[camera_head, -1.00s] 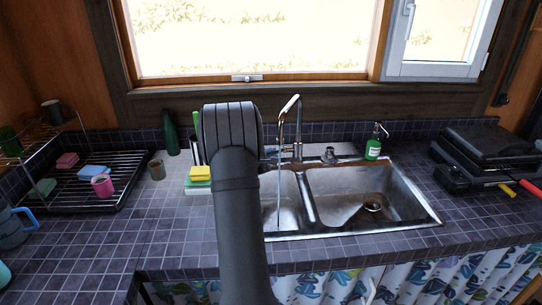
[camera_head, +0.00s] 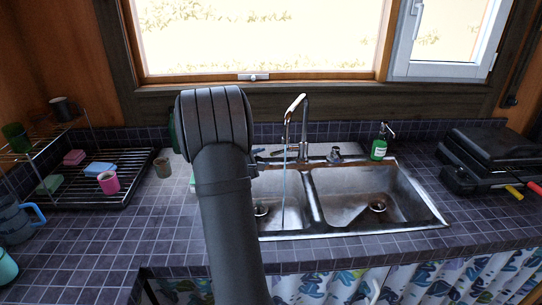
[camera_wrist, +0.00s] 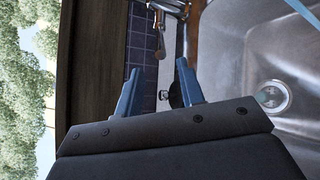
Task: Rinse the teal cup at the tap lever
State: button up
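A teal cup (camera_head: 5,268) shows only in part at the left edge of the head view, on the counter. The chrome tap (camera_head: 303,125) stands behind the sink, with a thin bluish stream falling into the left basin; a lever-like piece (camera_head: 270,153) shows at its base. In the wrist view, tap metal (camera_wrist: 172,8) is at the top, beyond my fingers. My gripper (camera_wrist: 160,85) is open, its two blue fingers apart with nothing held. A small dark thing shows behind the finger gap; I cannot tell what it is. My arm hides the gripper in the head view.
The double sink (camera_head: 365,195) lies right of my arm. A drying rack (camera_head: 125,160) holds a pink cup (camera_head: 108,182) and sponges. A green soap bottle (camera_head: 379,149) stands behind the sink. Front-left tiles are clear.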

aim_at(283, 151)
jog(key=v, duration=0.8)
jog(key=shift+w+d, duration=0.15)
jog(key=x, duration=1.7)
jog(key=shift+f, duration=0.15)
